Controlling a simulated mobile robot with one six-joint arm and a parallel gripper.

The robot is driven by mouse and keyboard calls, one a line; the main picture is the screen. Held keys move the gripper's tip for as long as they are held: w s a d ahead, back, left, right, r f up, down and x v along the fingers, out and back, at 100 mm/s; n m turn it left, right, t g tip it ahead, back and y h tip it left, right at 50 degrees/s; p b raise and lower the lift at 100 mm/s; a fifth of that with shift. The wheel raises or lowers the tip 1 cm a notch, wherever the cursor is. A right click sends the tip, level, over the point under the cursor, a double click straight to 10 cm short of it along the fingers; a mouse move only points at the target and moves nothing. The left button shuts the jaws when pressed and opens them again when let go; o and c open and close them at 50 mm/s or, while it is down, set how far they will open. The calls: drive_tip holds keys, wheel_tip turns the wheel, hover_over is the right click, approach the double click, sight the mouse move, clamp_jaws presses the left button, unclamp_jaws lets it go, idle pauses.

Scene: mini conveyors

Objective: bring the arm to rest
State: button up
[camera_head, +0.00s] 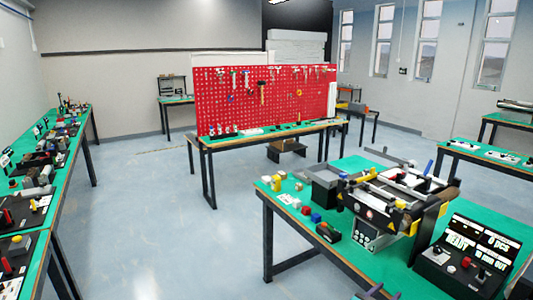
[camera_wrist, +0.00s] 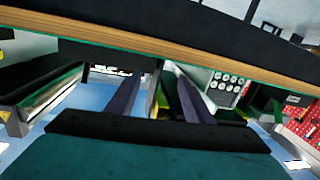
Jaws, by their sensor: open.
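My gripper (camera_wrist: 157,90) shows in the wrist view as two dark fingers, spread apart with a clear gap between them. I see nothing held between the fingers. A wide dark and green surface fills the bottom of that view below the fingers. In the head view I cannot make out my gripper; a small dark shape at the bottom edge is too cut off to tell.
A green-topped table (camera_head: 285,228) at the right bears a mini conveyor machine (camera_head: 375,212), a control box (camera_head: 466,258) and small coloured blocks (camera_head: 306,210). A red pegboard (camera_head: 225,103) stands behind. A long bench (camera_head: 66,180) lines the left. The floor (camera_head: 150,215) between is clear.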

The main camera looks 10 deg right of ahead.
drive_tip(key=w+a+f+n+t+y+b, duration=0.1)
drive_tip(key=w+a+f+n+y, duration=0.2)
drive_tip(key=a+f, duration=0.55)
drive_tip(key=w+a+f+n+t+y+b, duration=0.15)
drive_tip(key=a+f+n+y, duration=0.3)
drive_tip(key=a, duration=0.75)
drive_tip(key=w+a+f+n+t+y, duration=0.25)
drive_tip(key=a+f+y, duration=0.35)
drive_tip(key=a, duration=0.5)
drive_tip(key=s+a+f+n+g+y, duration=0.4)
drive_tip(key=s+a+f+g, duration=0.5)
drive_tip(key=s+a+f, duration=0.75)
drive_tip(key=s+d+r+m+g+h, duration=0.1)
drive_tip(key=s+g, duration=0.3)
drive_tip(key=s, duration=0.6)
drive_tip(key=s+d+r+m+g, duration=0.1)
drive_tip(key=s+d+g, duration=0.3)
drive_tip(key=s, duration=0.6)
drive_tip(key=shift+s+r+g+h+b, duration=0.2)
drive_tip(key=shift+r+g+h+b, duration=0.2)
drive_tip(key=shift+r+g, duration=0.2)
